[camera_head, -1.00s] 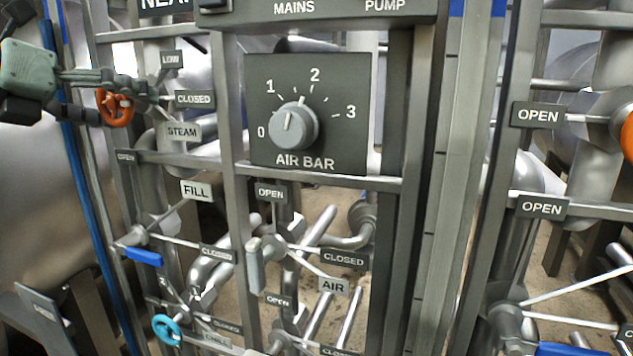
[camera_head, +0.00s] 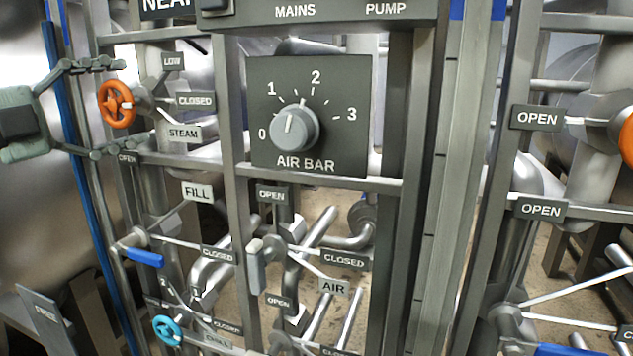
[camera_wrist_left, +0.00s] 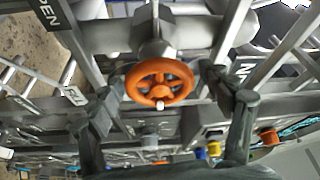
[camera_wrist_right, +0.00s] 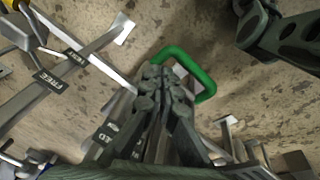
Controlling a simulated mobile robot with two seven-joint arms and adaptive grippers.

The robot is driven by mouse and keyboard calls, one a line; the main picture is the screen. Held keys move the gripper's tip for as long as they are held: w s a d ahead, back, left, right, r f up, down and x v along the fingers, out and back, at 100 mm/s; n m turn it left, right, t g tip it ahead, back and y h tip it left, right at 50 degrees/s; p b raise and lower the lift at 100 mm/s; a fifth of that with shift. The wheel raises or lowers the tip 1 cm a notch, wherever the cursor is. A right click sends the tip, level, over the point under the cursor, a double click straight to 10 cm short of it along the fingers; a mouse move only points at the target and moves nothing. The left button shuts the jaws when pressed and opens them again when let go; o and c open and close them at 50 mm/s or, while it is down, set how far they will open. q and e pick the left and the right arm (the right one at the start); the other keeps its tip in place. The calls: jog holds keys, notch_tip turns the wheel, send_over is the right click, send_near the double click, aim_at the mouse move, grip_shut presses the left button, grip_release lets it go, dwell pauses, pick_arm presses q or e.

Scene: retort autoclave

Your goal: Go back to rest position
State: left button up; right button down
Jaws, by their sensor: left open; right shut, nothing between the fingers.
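My left gripper (camera_head: 105,108) comes in from the left in the head view. Its fingers are spread wide, above and below the orange steam handwheel (camera_head: 117,104), with nothing held. In the left wrist view the orange wheel (camera_wrist_left: 160,82) sits ahead, between and beyond the open fingers (camera_wrist_left: 168,112). I cannot tell exactly how far the fingertips are from it. My right gripper is outside the head view. In the right wrist view its fingers (camera_wrist_right: 163,78) are shut together and empty, in front of a green loop handle (camera_wrist_right: 200,72); whether they touch it is unclear.
The panel frame holds the AIR BAR dial (camera_head: 294,128), a blue fill lever (camera_head: 145,258), a cyan handwheel (camera_head: 167,328) and several pipes. Another orange wheel (camera_head: 627,136) is at the right edge. Metal posts stand close by. Floor shows under the right gripper.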

pick_arm(q)
jog(key=shift+n+t, duration=0.5)
jog(key=shift+n, duration=0.7)
